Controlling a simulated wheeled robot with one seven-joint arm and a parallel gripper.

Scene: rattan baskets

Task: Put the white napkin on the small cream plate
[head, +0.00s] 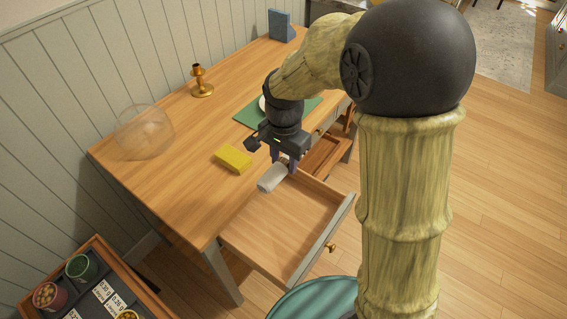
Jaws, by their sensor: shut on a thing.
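The white napkin (271,179) is a small pale roll at the back of the open drawer, close to the table's front edge. My gripper (285,166) points down over it and is shut on its upper right end. I cannot tell whether the napkin touches the drawer floor. A pale rim (262,104), apparently the small cream plate, shows on the green mat behind my wrist. Most of it is hidden by my arm.
The open drawer (285,228) sticks out from the wooden table. A yellow block (233,159), a clear glass bowl (146,132), a brass candlestick (201,82) and a blue-grey block (281,26) stand on the table. The green mat (247,115) lies beyond my gripper.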

